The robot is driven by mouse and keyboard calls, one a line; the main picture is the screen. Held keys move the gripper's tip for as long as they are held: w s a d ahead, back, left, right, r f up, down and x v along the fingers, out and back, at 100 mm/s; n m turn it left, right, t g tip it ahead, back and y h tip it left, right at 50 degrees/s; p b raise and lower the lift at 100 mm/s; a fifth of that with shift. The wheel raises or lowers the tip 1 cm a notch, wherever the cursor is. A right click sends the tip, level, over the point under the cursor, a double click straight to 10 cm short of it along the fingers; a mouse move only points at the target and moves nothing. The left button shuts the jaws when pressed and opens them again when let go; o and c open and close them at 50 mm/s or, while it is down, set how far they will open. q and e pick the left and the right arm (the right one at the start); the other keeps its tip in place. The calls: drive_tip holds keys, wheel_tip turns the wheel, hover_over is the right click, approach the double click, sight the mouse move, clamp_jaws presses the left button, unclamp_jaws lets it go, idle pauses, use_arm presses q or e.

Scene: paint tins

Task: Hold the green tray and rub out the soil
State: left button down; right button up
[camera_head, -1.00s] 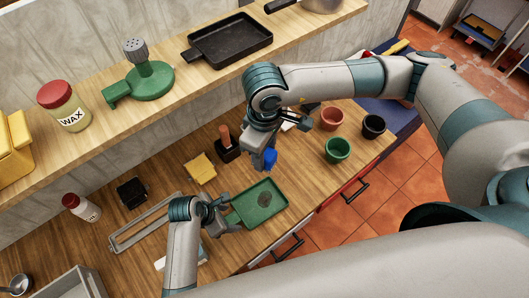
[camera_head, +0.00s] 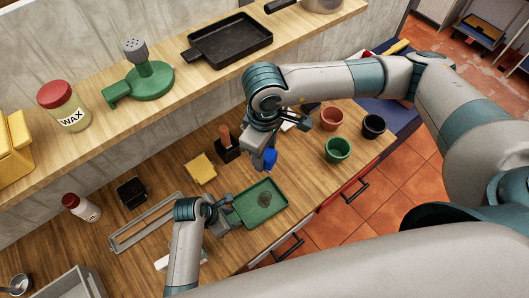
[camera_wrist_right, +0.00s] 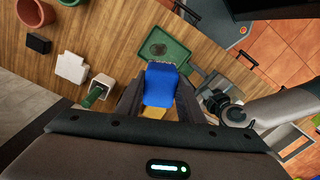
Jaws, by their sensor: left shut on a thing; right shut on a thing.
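The green tray (camera_head: 243,212) lies on the wooden counter with a dark round soil patch (camera_head: 264,198) on it. My left gripper (camera_head: 225,211) is shut on the tray's left end; its fingers partly hide the grip. My right gripper (camera_head: 266,158) is shut on a blue block (camera_head: 270,159), held above the counter just beyond the tray's far edge. In the right wrist view the blue block (camera_wrist_right: 158,88) sits between the fingers, apart from the soil patch (camera_wrist_right: 158,49). A yellow part shows below the block; I cannot tell whether it belongs to it.
A yellow block (camera_head: 200,169) and a dark holder with a brown handle (camera_head: 227,148) stand behind the tray. Red (camera_head: 331,118), green (camera_head: 337,150) and black pots (camera_head: 373,126) stand right. A grey metal frame (camera_head: 145,222) lies left. Bare counter surrounds the tray's right side.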

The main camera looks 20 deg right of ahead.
use_arm(q)
drive_tip(key=c, duration=1.1)
unclamp_jaws()
drive_tip(key=shift+r, duration=0.1)
drive_tip(key=shift+v, duration=0.85)
drive_tip(key=shift+x, duration=0.95)
use_arm(e)
drive_tip(key=shift+f, duration=0.15)
